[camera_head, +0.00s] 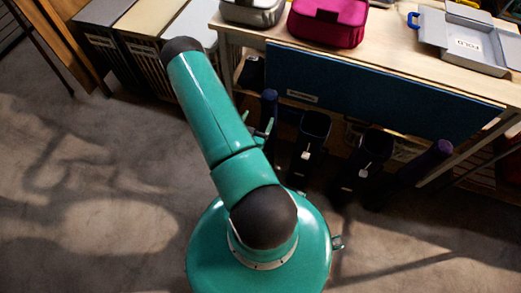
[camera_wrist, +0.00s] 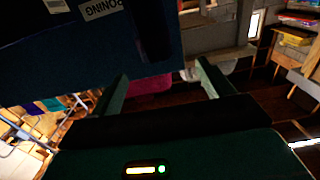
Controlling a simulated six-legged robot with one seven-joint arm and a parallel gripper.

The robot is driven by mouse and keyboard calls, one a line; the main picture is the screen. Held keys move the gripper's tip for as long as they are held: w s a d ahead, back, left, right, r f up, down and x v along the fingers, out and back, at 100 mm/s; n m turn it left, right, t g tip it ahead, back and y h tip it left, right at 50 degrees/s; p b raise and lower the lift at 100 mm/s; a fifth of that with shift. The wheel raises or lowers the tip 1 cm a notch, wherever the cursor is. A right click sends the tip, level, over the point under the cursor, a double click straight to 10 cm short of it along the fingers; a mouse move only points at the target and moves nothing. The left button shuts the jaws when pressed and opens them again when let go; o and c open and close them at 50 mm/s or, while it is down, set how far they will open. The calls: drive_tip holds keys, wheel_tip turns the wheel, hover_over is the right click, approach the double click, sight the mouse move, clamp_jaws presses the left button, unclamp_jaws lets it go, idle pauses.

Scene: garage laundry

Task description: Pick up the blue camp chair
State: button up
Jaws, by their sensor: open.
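No thing can be told with certainty as the blue camp chair. A narrow dark blue upright thing (camera_head: 269,103) stands just beyond my gripper (camera_head: 258,128) in the head view and may be the folded chair. My gripper is partly hidden behind my green arm there. In the wrist view my gripper (camera_wrist: 162,84) has its two green fingers wide apart, with nothing held between them. A large dark blue panel (camera_wrist: 70,60) with a white label fills the upper left of that view, close to the fingers.
A workbench (camera_head: 395,42) carries a magenta bag (camera_head: 328,22), a grey case (camera_head: 253,11) and a grey tray (camera_head: 470,45). A blue board (camera_head: 375,92) leans along its front. Dark upright bags (camera_head: 310,140) and a purple-capped roll (camera_head: 432,158) stand below. The concrete floor (camera_head: 100,190) at left is clear.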

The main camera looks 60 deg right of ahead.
sight(271, 93)
drive_tip(key=d, duration=0.4)
drive_tip(key=w+d, duration=0.1)
drive_tip(key=d, duration=0.8)
drive_tip(key=shift+w+d, duration=0.2)
drive_tip(key=shift+d, duration=0.15)
clamp_jaws()
drive_tip(key=shift+r, duration=0.15)
